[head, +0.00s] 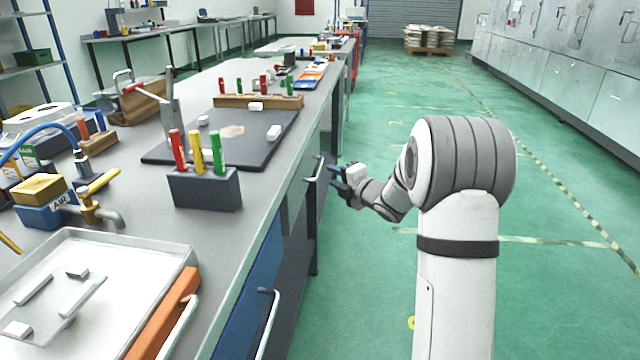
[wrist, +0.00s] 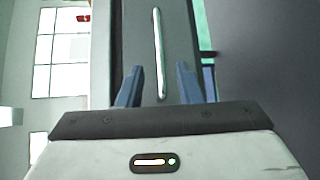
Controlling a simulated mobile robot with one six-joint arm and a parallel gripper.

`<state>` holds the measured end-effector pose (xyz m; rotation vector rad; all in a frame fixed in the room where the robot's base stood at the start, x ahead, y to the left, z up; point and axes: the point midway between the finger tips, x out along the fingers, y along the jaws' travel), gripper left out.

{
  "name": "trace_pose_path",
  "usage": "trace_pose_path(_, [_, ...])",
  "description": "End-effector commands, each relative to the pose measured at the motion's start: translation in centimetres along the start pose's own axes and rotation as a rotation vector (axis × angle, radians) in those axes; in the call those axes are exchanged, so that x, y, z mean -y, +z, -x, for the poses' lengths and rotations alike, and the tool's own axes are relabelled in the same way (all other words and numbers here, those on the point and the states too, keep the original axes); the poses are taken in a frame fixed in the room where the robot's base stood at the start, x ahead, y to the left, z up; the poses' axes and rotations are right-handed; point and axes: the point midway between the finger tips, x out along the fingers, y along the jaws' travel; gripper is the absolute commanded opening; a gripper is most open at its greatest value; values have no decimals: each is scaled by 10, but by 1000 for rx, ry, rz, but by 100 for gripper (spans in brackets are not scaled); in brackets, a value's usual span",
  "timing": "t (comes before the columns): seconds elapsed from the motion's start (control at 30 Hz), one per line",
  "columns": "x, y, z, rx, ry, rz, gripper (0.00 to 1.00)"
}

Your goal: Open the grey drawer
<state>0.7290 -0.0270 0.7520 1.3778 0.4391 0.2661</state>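The grey drawer (head: 297,200) is in the side of the long workbench, left of my gripper in the head view. Its pale bar handle (head: 317,169) stands out from its front. My gripper (head: 335,177) is beside this handle, with its dark blue fingers pointing at the bench. In the wrist view the grey drawer front (wrist: 178,45) fills the middle, and the handle (wrist: 158,50) runs upright in the picture. My gripper (wrist: 159,86) is open there, its fingers apart on either side of the handle's lower end. No contact with the handle shows.
A blue drawer (head: 262,285) with its own handle (head: 268,325) is nearer on the same bench. A pen block (head: 205,190) and a dark board (head: 225,138) lie on the bench top. The green floor right of the bench is clear. Grey cabinets (head: 560,65) line the far right.

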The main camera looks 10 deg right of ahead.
Motion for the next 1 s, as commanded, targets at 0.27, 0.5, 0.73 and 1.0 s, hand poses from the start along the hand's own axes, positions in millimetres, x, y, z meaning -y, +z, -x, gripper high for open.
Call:
trace_pose_path(0.27, [2,-2,-36,-11,10,12,32])
trace_pose_path(0.5, [2,-2,-69,-9,8,10,32])
trace_pose_path(0.73, [1,-2,-79,-8,7,10,32])
trace_pose_path(1.0, [0,-2,-78,-8,7,9,24])
